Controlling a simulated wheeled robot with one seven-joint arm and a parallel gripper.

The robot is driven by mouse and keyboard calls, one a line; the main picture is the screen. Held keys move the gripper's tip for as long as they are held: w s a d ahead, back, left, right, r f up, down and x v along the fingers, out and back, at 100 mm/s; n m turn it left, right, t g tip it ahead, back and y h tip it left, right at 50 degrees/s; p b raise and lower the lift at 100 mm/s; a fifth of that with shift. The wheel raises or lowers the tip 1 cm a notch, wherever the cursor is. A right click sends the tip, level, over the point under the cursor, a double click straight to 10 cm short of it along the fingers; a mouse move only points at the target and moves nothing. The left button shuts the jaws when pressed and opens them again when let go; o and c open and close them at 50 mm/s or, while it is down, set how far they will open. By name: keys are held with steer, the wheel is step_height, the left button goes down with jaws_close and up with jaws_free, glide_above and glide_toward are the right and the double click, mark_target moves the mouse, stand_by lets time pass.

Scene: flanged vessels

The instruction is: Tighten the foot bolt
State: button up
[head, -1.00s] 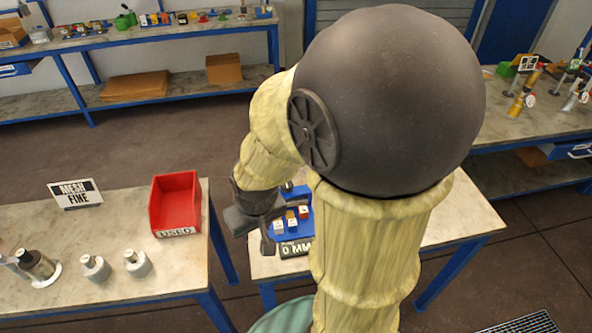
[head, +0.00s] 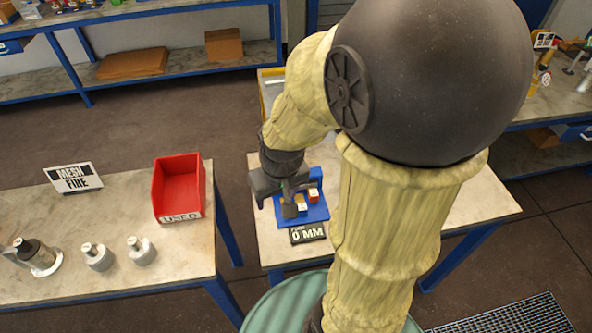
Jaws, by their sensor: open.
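My gripper (head: 293,203) points down over a blue holder (head: 317,212) on the right-hand table, in the head view. Its jaws are open, and I see nothing held between them. Small blocks with white and orange or red faces sit in the holder, one orange block (head: 301,203) close beside the fingers and a red one (head: 313,195) to the right. Whether the fingers touch any of them I cannot tell. I cannot make out a foot bolt; my arm covers much of this table.
A black "0 MM" sign (head: 307,233) stands in front of the holder. The left table holds a red "USED" bin (head: 179,185), a "MESH FINE" sign (head: 74,178) and several metal vessel parts (head: 97,257). A green round top (head: 283,303) is near my arm's base.

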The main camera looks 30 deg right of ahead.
steer(key=w+d+f+t+y+b, duration=0.2)
steer(key=w+d+f+y+b, duration=0.25)
steer(key=d+f+b, duration=1.15)
steer(key=d+r+n+t+y+b, duration=0.1)
steer(key=d+r+n+t+b, duration=0.4)
steer(key=b, duration=1.6)
steer(key=t, duration=0.2)
steer(key=shift+s+d+r+n+t, duration=0.15)
steer(key=shift+d+r+n+t, duration=0.1)
steer(key=shift+n+t, duration=0.15)
steer(key=shift+f+y, duration=0.1)
steer(key=shift+y, duration=0.15)
steer(key=b+x, duration=0.2)
steer(key=x, duration=1.5)
steer(key=shift+f, duration=0.2)
